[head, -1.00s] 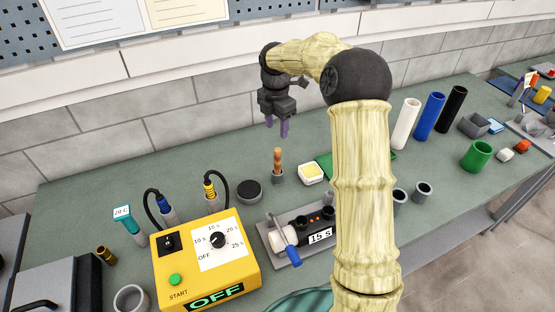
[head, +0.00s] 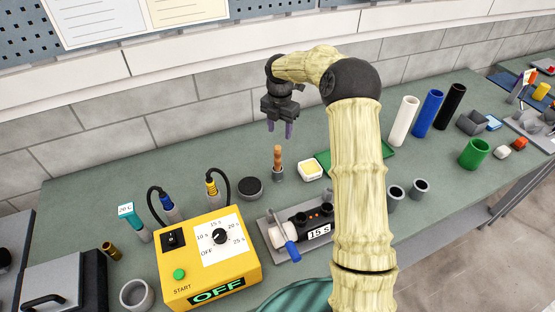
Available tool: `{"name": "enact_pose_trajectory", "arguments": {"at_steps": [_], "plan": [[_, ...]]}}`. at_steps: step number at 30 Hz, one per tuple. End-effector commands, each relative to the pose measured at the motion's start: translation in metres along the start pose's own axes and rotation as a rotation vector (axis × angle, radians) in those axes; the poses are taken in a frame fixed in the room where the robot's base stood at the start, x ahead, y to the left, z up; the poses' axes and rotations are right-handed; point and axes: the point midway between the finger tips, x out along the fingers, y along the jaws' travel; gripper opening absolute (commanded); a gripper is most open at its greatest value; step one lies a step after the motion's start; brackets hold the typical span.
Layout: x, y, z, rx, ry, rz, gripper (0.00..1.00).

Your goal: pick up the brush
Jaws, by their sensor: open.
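The brush (head: 277,157) shows as an upright wooden handle standing in a small grey cup (head: 277,174) on the green bench. Its lower end is hidden inside the cup. My gripper (head: 279,129) points down, with its two purple fingers apart and empty. In the head view the fingertips appear just above the top of the handle. I cannot tell from this one view how far apart they are in depth.
A black round tin (head: 250,188) stands left of the cup, and a white dish with yellow content (head: 311,169) stands right. A yellow control box (head: 208,260) and a grey fixture (head: 291,256) are in front. Coloured tubes (head: 428,115) stand at the right.

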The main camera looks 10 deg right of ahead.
Motion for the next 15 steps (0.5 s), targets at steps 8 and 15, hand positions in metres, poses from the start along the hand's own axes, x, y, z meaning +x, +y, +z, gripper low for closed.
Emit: {"name": "enact_pose_trajectory", "arguments": {"at_steps": [8, 15], "plan": [[0.047, 0.000, -0.001, 0.000, 0.003, -0.002, 0.48], [0.066, 0.000, 0.000, 0.000, -0.001, 0.000, 0.48]]}}
